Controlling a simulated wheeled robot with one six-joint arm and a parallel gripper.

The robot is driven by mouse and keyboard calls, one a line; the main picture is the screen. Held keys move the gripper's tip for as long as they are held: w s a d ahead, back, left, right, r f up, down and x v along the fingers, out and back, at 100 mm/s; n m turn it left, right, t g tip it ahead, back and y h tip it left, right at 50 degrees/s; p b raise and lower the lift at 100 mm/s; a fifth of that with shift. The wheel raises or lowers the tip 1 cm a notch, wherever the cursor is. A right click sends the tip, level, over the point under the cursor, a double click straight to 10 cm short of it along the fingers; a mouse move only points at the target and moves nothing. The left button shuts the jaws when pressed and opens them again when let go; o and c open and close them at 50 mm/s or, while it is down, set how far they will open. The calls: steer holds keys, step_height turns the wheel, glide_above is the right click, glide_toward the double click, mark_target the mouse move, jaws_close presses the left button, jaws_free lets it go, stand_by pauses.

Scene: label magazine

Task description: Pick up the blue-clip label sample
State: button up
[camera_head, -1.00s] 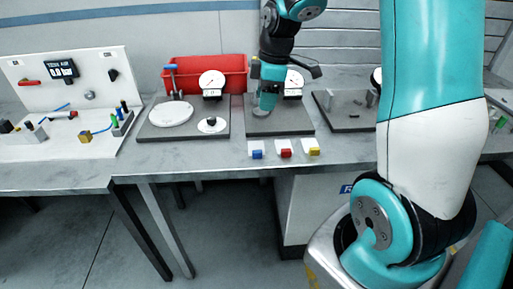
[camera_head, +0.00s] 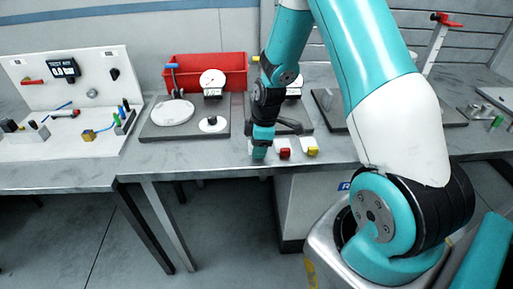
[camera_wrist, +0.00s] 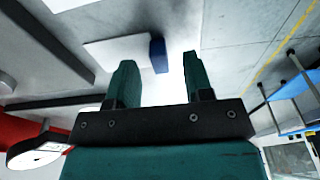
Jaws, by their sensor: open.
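The blue-clip label sample shows in the wrist view as a white card (camera_wrist: 115,47) with a blue clip (camera_wrist: 158,55) at its right end. It lies on the grey bench. My gripper (camera_wrist: 159,61) is open and empty, and the blue clip appears between its two fingertips in the picture. The remaining gap to the clip is hard to judge. In the head view my gripper (camera_head: 260,153) points down at the bench's front edge and hides most of this sample.
A red-clip sample (camera_head: 284,154) and a yellow-clip sample (camera_head: 310,150) lie just right of my gripper. Behind stand dark plates with a dial gauge (camera_head: 212,79) and a red bin (camera_head: 230,66). A white board (camera_head: 70,85) stands at left.

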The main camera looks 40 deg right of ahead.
steer(key=shift+f, duration=0.55)
jaws_close()
steer(key=shift+w+r, duration=0.1)
